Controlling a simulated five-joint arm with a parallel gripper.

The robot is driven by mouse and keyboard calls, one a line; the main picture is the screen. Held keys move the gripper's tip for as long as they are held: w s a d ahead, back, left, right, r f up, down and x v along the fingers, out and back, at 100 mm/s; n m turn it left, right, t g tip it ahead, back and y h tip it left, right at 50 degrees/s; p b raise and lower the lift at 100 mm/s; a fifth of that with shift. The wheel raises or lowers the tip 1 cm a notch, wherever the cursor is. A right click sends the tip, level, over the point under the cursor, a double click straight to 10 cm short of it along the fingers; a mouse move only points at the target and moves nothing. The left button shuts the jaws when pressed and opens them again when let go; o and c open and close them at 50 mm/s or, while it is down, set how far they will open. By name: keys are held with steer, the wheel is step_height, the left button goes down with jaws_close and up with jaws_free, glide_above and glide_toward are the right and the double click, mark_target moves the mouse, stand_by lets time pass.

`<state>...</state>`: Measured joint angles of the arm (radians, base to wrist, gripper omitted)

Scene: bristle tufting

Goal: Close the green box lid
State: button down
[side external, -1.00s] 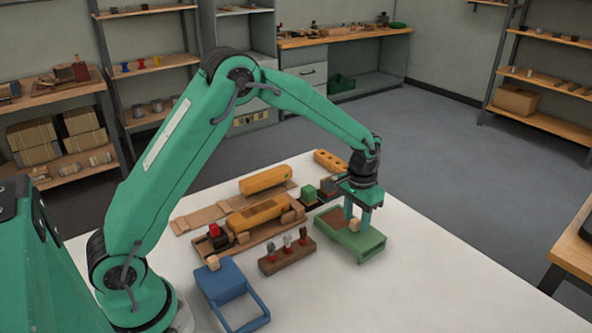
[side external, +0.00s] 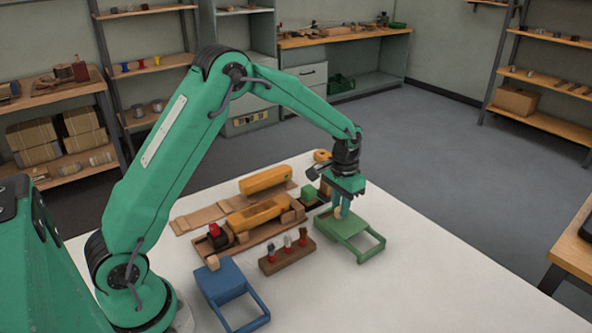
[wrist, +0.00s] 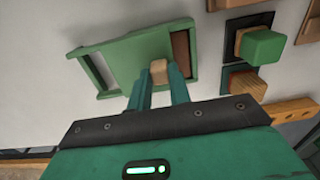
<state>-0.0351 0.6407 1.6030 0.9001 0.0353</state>
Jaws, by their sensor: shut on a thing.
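The green box (side external: 345,224) stands on the white table, with an open green rail frame (side external: 371,244) at its front right end. Its flat green lid (wrist: 140,58) carries a small wooden knob (side external: 338,212), which also shows in the wrist view (wrist: 158,70). My gripper (side external: 342,211) is shut on the knob. The lid covers most of the box. A narrow brown strip of the inside (wrist: 181,52) shows between the lid and the end wall in the wrist view. In the side view the gripper hides part of the box's far end.
A blue box (side external: 222,283) with a wooden knob and rail frame stands front left. A brown rack (side external: 286,257) with several upright pieces is left of the green box. A green block (side external: 309,194) and orange wooden pieces (side external: 265,180) lie behind. The table's right front is clear.

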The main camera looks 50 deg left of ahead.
steer(key=shift+a, duration=1.9)
steer(key=c, duration=1.3)
jaws_free()
steer(key=shift+r, duration=0.1)
steer(key=shift+r, duration=3.85)
